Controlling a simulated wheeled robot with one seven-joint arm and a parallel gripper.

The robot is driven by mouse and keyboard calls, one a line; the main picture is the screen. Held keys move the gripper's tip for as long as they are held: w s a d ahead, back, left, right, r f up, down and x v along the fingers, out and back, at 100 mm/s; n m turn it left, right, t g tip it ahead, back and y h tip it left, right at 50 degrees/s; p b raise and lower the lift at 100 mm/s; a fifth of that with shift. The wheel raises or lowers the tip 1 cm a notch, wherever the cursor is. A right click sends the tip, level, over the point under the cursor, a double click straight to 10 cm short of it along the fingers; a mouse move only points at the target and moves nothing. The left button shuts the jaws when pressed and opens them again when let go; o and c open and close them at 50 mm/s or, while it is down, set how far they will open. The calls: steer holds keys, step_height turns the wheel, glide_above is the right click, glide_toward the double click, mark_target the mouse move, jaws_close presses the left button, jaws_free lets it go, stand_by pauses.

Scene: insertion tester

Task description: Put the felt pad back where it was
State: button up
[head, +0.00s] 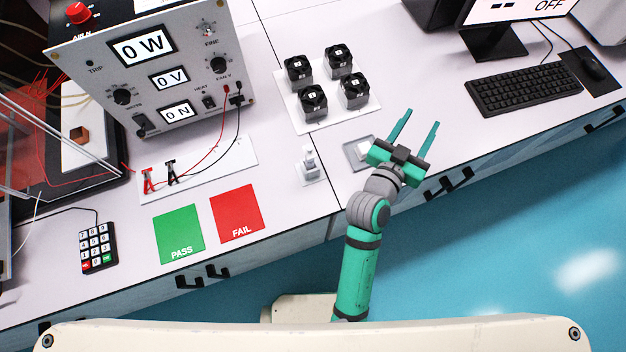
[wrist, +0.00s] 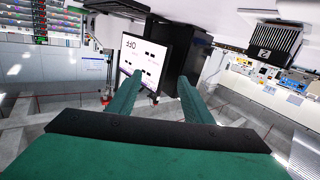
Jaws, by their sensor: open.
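My gripper (head: 422,117) is open over the right part of the white bench, with nothing between its fingers. It also shows open and empty in the wrist view (wrist: 160,88), pointing towards a monitor. A small grey tray (head: 349,153) lies on the bench just left of my gripper and is partly covered by it. A pale square piece (head: 362,149) shows in the tray. It may be the felt pad, but I cannot tell for sure. No felt pad is clear in the wrist view.
A white plate (head: 318,124) with several black fan-like units stands behind the tray. A small white fixture (head: 310,165) stands to its left. Green PASS (head: 178,235) and red FAIL (head: 235,213) mats lie further left, and a keyboard (head: 515,90) at right. Bench between plate and keyboard is clear.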

steer(key=s+a+f+n+y, duration=0.1)
steer(key=s+a+f, duration=0.1)
steer(key=s+a+f+n+y, duration=0.1)
steer(key=s+a+f+y, duration=0.1)
steer(key=a, duration=0.1)
steer(key=s+a+f+n+t+y, duration=0.1)
steer(key=a+f+n, duration=0.1)
steer(key=shift+s+a+f, duration=0.15)
steer(key=shift+s+a, duration=0.25)
steer(key=s+a+f+y, duration=0.1)
steer(key=s+a, duration=0.1)
steer(key=s+a+f+n+y, duration=0.1)
steer(key=s+a, duration=0.2)
steer(key=s+a+f+n+y, duration=0.1)
steer(key=s+a, duration=0.1)
steer(key=shift+s+a+f+y, duration=0.2)
steer(key=shift+s+f+y, duration=0.1)
steer(key=s+a+r+y, duration=0.1)
steer(key=s+a+y, duration=0.1)
steer(key=s+a, duration=0.8)
steer(key=v, duration=0.4)
steer(key=shift+s, duration=0.25)
steer(key=shift+a+f, duration=0.1)
steer(key=c, duration=0.4)
steer(key=shift+w+a, duration=0.1)
